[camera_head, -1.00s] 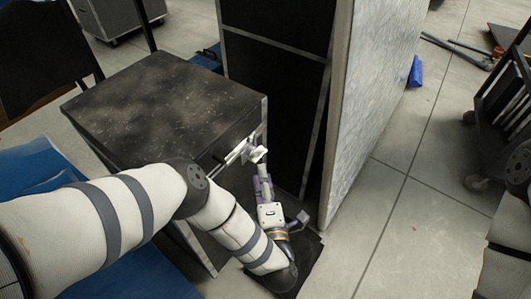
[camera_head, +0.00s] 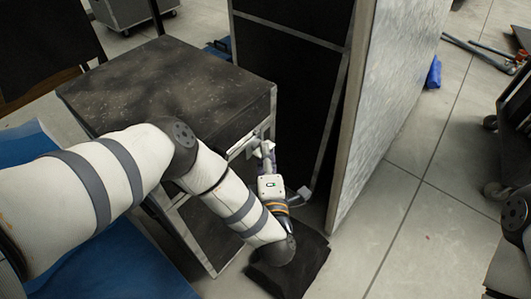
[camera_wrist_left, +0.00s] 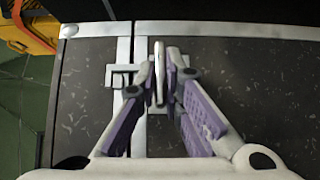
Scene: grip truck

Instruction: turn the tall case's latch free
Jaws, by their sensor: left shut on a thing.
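The tall case (camera_head: 180,88) is a black speckled box with metal edges, left of centre in the head view. In the left wrist view its dark face (camera_wrist_left: 240,80) fills most of the picture, crossed by metal strips. The latch (camera_wrist_left: 158,72) is a thin metal piece standing out between my left gripper's fingertips. My left gripper (camera_wrist_left: 160,85) has purple-padded fingers and is shut on the latch. In the head view the left gripper (camera_head: 266,160) is at the case's right side, and the arm partly hides the latch area. My right gripper is not in view.
A tall panel (camera_head: 385,100) with a pale side stands close right of the case. A dark mat (camera_head: 290,268) lies under my left wrist. Blue cloth (camera_head: 110,265) lies at the left. A dark wheeled cart (camera_head: 515,130) is at the right edge. Open floor lies between.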

